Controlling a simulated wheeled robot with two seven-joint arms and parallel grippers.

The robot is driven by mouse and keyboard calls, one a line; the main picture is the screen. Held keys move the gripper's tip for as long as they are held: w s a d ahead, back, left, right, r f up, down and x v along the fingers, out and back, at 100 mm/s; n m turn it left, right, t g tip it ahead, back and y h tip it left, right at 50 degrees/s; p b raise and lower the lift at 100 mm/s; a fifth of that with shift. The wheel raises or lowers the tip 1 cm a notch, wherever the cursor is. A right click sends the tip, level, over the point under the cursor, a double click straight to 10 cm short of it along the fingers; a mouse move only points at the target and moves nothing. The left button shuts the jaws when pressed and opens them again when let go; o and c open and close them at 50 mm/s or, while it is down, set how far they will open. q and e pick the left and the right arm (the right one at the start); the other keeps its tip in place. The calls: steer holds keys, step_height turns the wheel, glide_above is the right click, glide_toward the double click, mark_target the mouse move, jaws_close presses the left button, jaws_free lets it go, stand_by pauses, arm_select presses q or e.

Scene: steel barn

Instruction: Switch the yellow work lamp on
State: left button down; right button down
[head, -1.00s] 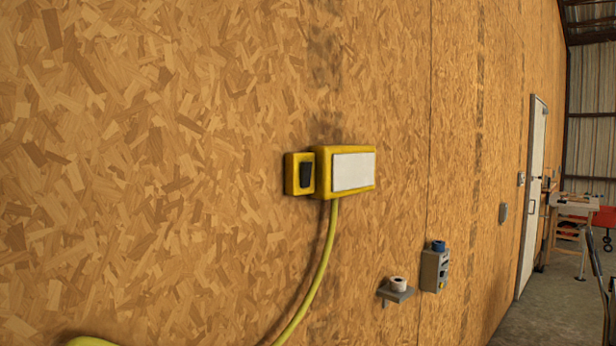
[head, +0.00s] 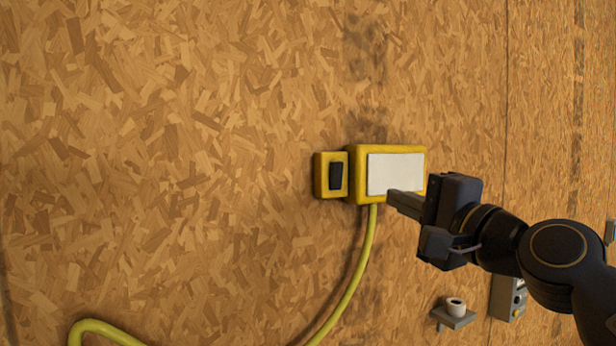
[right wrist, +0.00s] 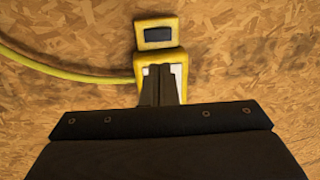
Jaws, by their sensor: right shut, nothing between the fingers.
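The yellow work lamp (head: 359,198) is fixed to the chipboard wall, with a pale, unlit-looking front panel (head: 393,172). On its left is a small yellow switch box (head: 321,176) with a dark rocker (head: 336,176). My right gripper (head: 392,198) is shut and empty, its fingertips in front of the lamp's lower panel, right of the switch. In the right wrist view the shut fingers (right wrist: 160,72) cover part of the lamp (right wrist: 139,64), and the rocker (right wrist: 158,34) shows beyond their tips. I cannot tell whether the fingers touch the lamp. My left gripper is not in view.
A yellow cable (head: 362,268) hangs from the lamp and curves to the lower left. A small shelf with a white roll (head: 455,307) and a grey control box (head: 503,297) are on the wall at lower right. The wall left of the switch is clear.

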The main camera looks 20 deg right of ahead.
steer(key=shift+w+r, duration=0.1)
steer(key=shift+r, duration=0.25)
steer(key=p, duration=0.4)
glide_toward(337, 170)
steer(key=w, duration=0.4)
steer(key=w+r, duration=0.1)
steer(key=w, duration=0.1)
steer(key=shift+w+a, duration=0.35)
steer(key=shift+w, duration=0.05)
